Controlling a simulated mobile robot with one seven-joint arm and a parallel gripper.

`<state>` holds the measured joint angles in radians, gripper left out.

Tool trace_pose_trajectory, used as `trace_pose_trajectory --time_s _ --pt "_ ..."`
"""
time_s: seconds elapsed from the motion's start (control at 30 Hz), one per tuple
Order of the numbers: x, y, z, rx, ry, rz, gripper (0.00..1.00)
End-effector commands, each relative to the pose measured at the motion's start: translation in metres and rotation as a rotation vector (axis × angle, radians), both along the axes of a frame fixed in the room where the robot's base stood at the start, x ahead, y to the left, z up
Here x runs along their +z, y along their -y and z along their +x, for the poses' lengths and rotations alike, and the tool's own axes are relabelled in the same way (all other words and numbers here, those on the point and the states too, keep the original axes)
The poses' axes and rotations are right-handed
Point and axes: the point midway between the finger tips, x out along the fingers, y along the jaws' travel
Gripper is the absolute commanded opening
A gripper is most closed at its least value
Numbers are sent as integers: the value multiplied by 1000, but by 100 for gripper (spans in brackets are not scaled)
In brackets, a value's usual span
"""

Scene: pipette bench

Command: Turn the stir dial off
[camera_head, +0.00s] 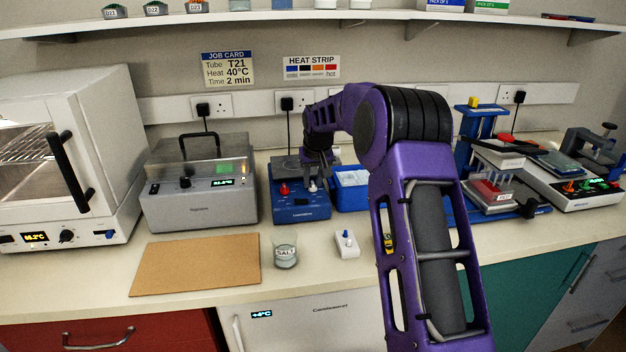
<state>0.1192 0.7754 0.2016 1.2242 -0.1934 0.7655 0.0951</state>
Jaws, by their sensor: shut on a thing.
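A blue hotplate-stirrer type unit (301,213) with a dark top stands at the back middle of the bench. The red dial is free, left of my gripper.
A blue tub (351,197) stands close to the unit's right. In front are a SALT jar (286,254) and a small white switch box (347,244). A grey bath (200,206) is to the left, and a brown board (196,265) lies front left.

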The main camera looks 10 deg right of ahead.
Motion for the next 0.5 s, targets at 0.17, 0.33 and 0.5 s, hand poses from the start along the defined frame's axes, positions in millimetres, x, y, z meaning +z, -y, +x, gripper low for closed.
trace_pose_trajectory --time_s 0.17,0.33,0.5 --pt "0 0 0 0 1 0 0" --pt "0 0 0 0 1 0 59" --pt "0 0 0 -1 1 0 60"
